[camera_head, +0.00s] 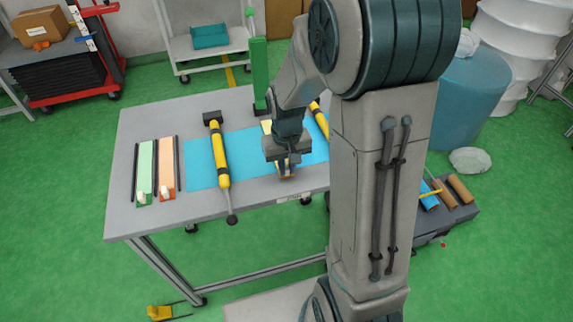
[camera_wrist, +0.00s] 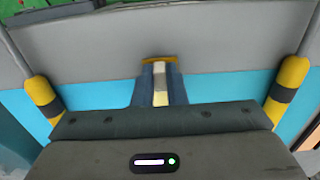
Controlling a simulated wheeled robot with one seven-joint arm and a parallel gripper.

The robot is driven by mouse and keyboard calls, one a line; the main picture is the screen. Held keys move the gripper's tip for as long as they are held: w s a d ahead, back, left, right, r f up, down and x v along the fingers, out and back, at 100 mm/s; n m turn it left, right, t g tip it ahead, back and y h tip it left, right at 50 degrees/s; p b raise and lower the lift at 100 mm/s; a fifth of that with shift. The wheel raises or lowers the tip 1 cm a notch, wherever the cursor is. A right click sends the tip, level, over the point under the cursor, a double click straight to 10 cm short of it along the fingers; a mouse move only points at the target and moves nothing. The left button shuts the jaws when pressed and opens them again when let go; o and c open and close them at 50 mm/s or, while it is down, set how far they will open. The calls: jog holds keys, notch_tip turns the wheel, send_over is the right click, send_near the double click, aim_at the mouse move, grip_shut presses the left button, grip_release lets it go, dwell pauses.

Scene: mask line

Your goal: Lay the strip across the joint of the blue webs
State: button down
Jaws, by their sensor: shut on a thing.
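My gripper (camera_head: 287,165) is over the middle of the table, above the blue web (camera_head: 245,151). In the wrist view its fingers (camera_wrist: 159,88) are shut on a pale yellow strip (camera_wrist: 160,98) with a whitish part and a darker yellow far end. In the head view the strip (camera_head: 266,127) shows beyond and in front of the gripper. It runs crosswise to the web. The gripper and strip hide the joint, and I cannot tell whether the strip touches the web. Blue also shows on both sides in the wrist view (camera_wrist: 210,88).
Two yellow bars with dark bands (camera_head: 220,155) (camera_head: 319,118) lie across the web, flanking the gripper. A green strip (camera_head: 146,166) and an orange strip (camera_head: 166,165) lie between black rails at the table's left. A green post (camera_head: 260,75) stands at the back edge. The table's front left is clear.

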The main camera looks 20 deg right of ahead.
jog(key=shift+f, duration=0.3)
jog(key=c, duration=1.4)
grip_release()
notch_tip(320, 180, up, 14)
jog(key=s+t, duration=0.1)
jog(key=s, duration=0.6)
jog(key=s+t, duration=0.2)
jog(key=s, duration=0.5)
